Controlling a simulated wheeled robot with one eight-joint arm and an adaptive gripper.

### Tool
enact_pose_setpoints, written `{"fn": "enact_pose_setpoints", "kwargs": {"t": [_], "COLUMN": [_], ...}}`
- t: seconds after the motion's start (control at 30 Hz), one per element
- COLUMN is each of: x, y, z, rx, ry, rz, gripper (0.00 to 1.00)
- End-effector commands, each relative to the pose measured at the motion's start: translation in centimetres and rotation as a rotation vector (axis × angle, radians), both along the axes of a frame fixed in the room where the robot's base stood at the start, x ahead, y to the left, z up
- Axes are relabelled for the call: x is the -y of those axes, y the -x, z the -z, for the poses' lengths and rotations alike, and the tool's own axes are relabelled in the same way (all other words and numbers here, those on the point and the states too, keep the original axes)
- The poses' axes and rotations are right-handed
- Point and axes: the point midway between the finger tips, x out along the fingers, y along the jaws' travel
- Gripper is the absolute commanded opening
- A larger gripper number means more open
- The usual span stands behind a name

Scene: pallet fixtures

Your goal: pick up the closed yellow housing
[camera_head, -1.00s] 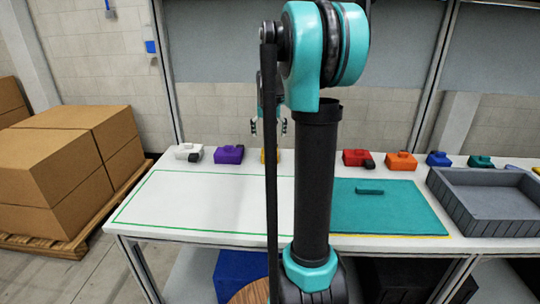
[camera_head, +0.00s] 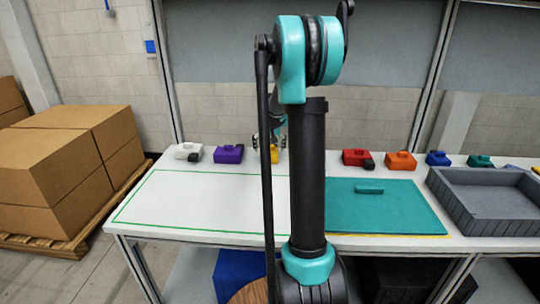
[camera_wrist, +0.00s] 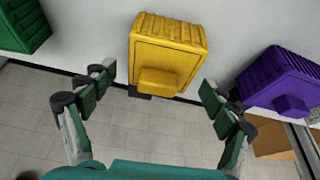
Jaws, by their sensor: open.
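The yellow housing (camera_wrist: 168,50) sits on the white table near its edge in the wrist view, upright, with a raised block on its near face. In the head view only a small part of the yellow housing (camera_head: 274,155) shows, behind my arm. My gripper (camera_wrist: 155,98) is open in the wrist view, its two fingers apart on either side below the housing. The housing is not between the fingertips; nothing is held. In the head view my gripper (camera_head: 268,141) is just above the housing, partly hidden by my arm.
A purple housing (camera_wrist: 282,82) lies to the right and a green one (camera_wrist: 22,24) to the left in the wrist view. The head view shows white (camera_head: 187,151), red (camera_head: 357,157) and orange (camera_head: 400,160) housings, a teal mat (camera_head: 390,215) and a grey crate (camera_head: 445,205).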

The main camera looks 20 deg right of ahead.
Motion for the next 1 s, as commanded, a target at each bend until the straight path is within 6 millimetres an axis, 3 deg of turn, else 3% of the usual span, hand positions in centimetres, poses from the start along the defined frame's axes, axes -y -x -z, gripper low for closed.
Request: {"fn": "enact_pose_setpoints", "kwargs": {"t": [0.07, 0.53, 0.83, 1.0], "x": [0.0, 0.0, 0.0, 0.0], "y": [0.0, 0.0, 0.0, 0.0], "z": [0.0, 0.0, -0.2, -1.4], "rx": [0.000, 0.000, 0.000, 0.000], "ry": [0.000, 0.000, 0.000, 0.000], "rz": [0.000, 0.000, 0.000, 0.000], "gripper": [0.86, 0.28, 0.27, 0.27]}}
